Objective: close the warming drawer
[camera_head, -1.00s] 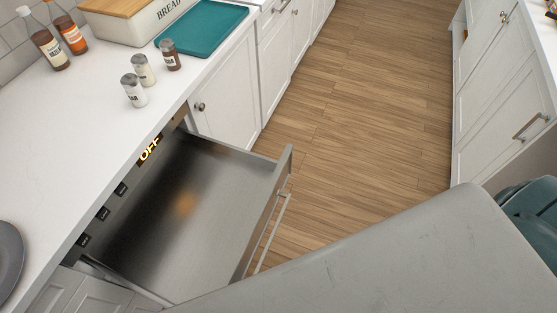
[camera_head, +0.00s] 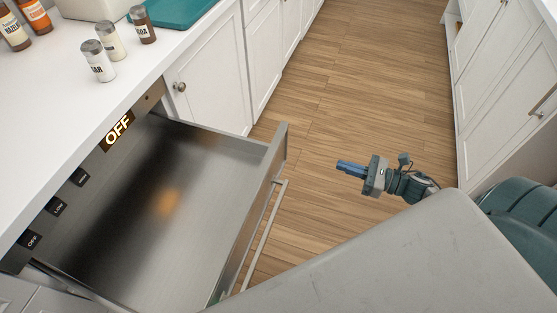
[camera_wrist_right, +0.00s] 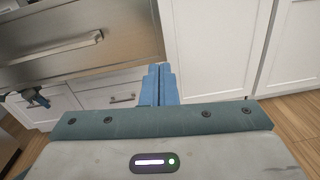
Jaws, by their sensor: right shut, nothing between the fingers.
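The warming drawer (camera_head: 150,210) is pulled well out from under the counter and is empty. Its steel front has a long bar handle (camera_head: 262,235). In the right wrist view the drawer front (camera_wrist_right: 130,40) and its handle (camera_wrist_right: 60,47) fill the upper left. My right gripper (camera_head: 343,167) is shut and empty. It is apart from the drawer, to the right of the front, over the floor. Its blue fingers (camera_wrist_right: 158,84) point forward in the wrist view. Part of what looks like my left gripper (camera_wrist_right: 36,100) shows below the drawer handle; its jaws are unclear.
The white counter (camera_head: 60,120) runs along the left, with several shakers and bottles and a teal tray (camera_head: 175,8). A control panel marked OFF (camera_head: 118,130) is above the drawer. White cabinets (camera_head: 505,75) stand at right. The wood floor (camera_head: 370,90) between is clear.

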